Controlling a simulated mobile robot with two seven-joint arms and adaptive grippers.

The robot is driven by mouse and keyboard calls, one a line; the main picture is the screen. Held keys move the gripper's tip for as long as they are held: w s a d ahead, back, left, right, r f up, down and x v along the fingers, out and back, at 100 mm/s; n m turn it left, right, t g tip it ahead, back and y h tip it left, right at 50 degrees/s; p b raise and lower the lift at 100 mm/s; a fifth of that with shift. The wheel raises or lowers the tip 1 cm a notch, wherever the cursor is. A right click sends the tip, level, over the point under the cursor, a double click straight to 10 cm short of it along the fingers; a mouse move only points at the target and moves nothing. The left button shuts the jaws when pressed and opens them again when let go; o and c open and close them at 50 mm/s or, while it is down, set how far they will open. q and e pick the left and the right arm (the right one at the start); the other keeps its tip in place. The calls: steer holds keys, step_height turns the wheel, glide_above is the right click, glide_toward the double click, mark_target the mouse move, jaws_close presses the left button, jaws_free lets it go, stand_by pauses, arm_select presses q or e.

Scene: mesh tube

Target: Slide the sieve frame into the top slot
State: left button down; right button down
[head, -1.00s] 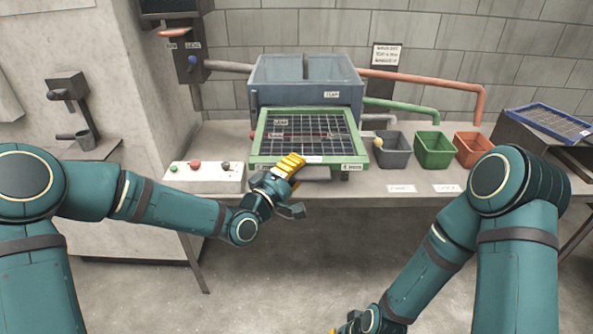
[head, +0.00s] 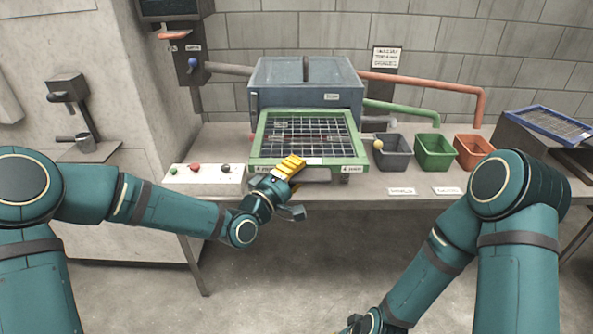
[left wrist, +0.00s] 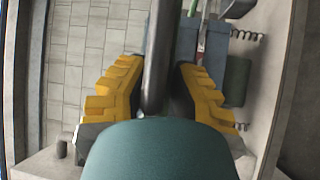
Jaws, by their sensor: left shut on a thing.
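A green-rimmed sieve frame (head: 262,150) with dark mesh sticks out toward me from the front of the blue-grey box (head: 285,97). Its far edge meets the box front; I cannot tell how far inside it reaches. My left gripper (head: 290,168) is at the frame's near edge, left of its middle, with yellow fingers shut on it. In the left wrist view the yellow fingers (left wrist: 155,95) stand on both sides of a dark bar, with green beyond it. My right arm hangs low at the bottom of the head view; its fingers are cut off by the picture edge.
Grey (head: 397,158), green (head: 434,150) and orange (head: 473,150) bins stand right of the box on the bench (head: 390,205). A blue-rimmed frame (head: 550,123) lies on a dark stand at far right. A white button panel (head: 204,180) sits at left.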

mark_target(297, 140)
arm_select(q)
steer(key=shift+b, duration=0.45)
stand_by(0.8)
steer(key=shift+w+b, duration=0.4)
steer(key=shift+w, duration=2.25)
steer(key=shift+w+r, duration=0.1)
steer(key=shift+w, duration=3.8)
steer(key=c, duration=0.9)
jaws_free()
